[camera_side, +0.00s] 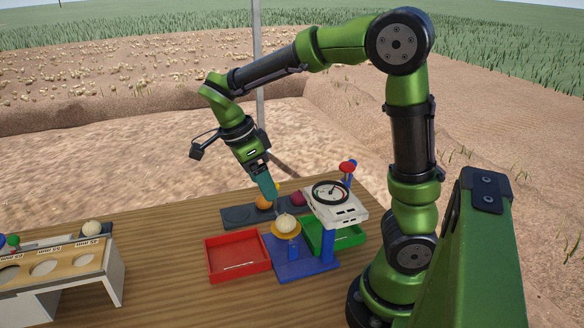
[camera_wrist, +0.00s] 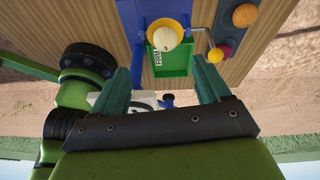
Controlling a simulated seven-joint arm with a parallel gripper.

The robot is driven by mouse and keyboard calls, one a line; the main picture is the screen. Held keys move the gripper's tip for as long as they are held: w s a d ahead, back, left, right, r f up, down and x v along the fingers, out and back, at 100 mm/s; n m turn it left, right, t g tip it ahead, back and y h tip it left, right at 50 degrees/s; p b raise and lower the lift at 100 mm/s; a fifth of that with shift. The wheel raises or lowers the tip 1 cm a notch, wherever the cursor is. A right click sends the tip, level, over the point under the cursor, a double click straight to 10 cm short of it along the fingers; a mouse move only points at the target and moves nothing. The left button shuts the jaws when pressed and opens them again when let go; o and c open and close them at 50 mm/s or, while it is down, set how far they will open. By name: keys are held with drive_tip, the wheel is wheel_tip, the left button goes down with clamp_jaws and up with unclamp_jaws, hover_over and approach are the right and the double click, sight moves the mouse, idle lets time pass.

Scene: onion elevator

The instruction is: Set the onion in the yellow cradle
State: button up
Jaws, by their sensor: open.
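A pale, cream-coloured onion (camera_side: 287,223) sits in the round yellow cradle (camera_side: 285,234) on a blue stand. In the wrist view the onion (camera_wrist: 172,34) lies inside the yellow ring of the cradle (camera_wrist: 187,41). My gripper (camera_side: 268,196) is just above and behind the cradle in the side view, tilted downward. In the wrist view its two teal fingers stand wide apart with nothing between them, and the onion is beyond the fingertips (camera_wrist: 164,72). The gripper is open and appears clear of the onion.
A white dial gauge (camera_side: 332,193) stands right of the cradle. A red tray (camera_side: 237,256) is left, a green tray (camera_side: 345,238) right.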

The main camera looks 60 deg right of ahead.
drive_tip(key=s+a+r+n+t+y, duration=0.2)
drive_tip(key=n+t, duration=0.3)
drive_tip(key=n, duration=0.6)
drive_tip(key=s+a+r+n+t+y, duration=0.2)
drive_tip(key=s+a+n+t, duration=0.3)
drive_tip(key=n, duration=0.5)
drive_tip(key=shift+a+r+n, duration=0.3)
drive_tip(key=shift+r+n, duration=0.1)
drive_tip(key=shift+r, duration=0.15)
